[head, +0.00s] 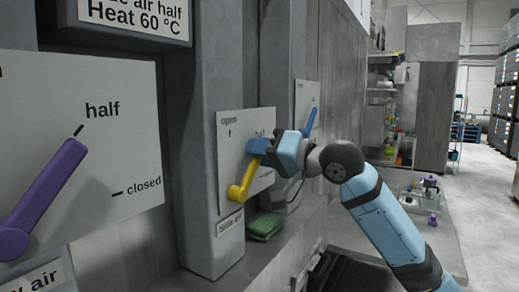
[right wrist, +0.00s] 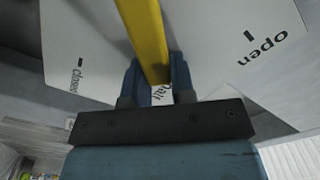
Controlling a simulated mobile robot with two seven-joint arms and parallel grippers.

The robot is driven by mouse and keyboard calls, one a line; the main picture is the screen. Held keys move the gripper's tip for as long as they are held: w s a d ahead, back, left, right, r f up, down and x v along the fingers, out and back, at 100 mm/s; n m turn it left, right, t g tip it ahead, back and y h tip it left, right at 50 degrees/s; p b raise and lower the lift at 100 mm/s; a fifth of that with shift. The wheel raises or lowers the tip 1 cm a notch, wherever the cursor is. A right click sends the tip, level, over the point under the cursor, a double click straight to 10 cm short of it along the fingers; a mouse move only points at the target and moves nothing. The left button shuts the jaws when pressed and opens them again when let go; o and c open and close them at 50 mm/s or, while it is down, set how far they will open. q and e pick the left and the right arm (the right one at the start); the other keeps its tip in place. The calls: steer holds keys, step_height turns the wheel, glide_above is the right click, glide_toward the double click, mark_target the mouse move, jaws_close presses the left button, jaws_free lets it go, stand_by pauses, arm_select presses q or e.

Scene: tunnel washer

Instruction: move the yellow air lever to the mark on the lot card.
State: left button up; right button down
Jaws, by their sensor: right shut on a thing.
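The yellow air lever (head: 243,183) is on a white plate (head: 228,150) labelled "Side air". It slants up and to the right from its pivot. My right gripper (head: 256,147) is shut on its upper end. In the right wrist view the yellow lever (right wrist: 145,35) runs between the blue fingers of the right gripper (right wrist: 153,78). The "half" label (right wrist: 163,90) shows between the fingers; its tick mark is hidden. The "open" and "closed" marks stand clear to either side. The lot card (head: 135,15) reads "...de air half, Heat 60 °C", its top cut off. My left gripper is out of view.
A purple lever (head: 45,195) on a nearer plate points toward its own "half" mark. A blue lever (head: 310,122) is on a plate farther along. A green folded cloth (head: 264,227) lies on the ledge below the yellow lever. A grey pillar stands left of the plate.

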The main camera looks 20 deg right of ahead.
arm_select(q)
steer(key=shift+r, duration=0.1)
arm_select(e)
steer(key=c, duration=1)
jaws_free()
steer(key=shift+o, duration=0.2)
arm_select(q)
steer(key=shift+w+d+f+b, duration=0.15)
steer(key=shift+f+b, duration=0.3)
steer(key=shift+b, duration=0.4)
arm_select(e)
steer(key=v, duration=1.4)
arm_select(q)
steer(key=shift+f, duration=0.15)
